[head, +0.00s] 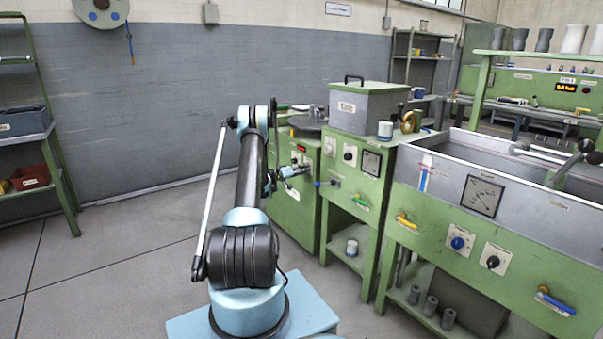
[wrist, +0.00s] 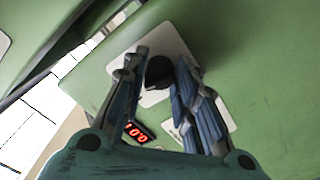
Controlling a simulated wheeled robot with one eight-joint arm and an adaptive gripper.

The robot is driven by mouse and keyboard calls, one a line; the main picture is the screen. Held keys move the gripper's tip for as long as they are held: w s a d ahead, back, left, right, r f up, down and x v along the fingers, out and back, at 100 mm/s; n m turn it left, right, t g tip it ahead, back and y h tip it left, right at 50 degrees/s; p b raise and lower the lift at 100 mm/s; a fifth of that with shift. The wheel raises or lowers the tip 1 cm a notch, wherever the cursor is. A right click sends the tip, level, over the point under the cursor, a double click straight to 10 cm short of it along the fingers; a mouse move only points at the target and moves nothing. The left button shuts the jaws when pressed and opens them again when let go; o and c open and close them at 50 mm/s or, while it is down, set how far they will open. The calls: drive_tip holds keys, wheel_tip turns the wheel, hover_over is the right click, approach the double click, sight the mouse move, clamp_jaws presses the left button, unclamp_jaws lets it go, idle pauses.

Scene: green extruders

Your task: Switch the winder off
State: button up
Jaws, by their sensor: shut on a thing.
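My gripper (head: 293,172) is at this front panel. In the wrist view my gripper (wrist: 161,62) has its fingers on either side of a black knob (wrist: 158,73) on a white plate (wrist: 165,42) and is shut on it. The knob's pointer and the plate's marks cannot be read, and my fingers hide part of them.
Right of the winder stands a green bench (head: 345,180) with a lidded box (head: 367,108), a dial and knobs. Further right is a green trough unit (head: 475,225) with its own knobs. A green shelf (head: 62,180) is at far left. The floor at left is clear.

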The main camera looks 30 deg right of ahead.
drive_tip(key=n, duration=0.3)
drive_tip(key=shift+w+n, duration=0.1)
drive_tip(key=shift+n, duration=0.5)
drive_tip(key=o, duration=1)
drive_tip(key=shift+o, duration=0.2)
drive_tip(key=s+a, duration=0.1)
drive_tip(key=a, duration=1.1)
drive_tip(key=shift+f, duration=0.1)
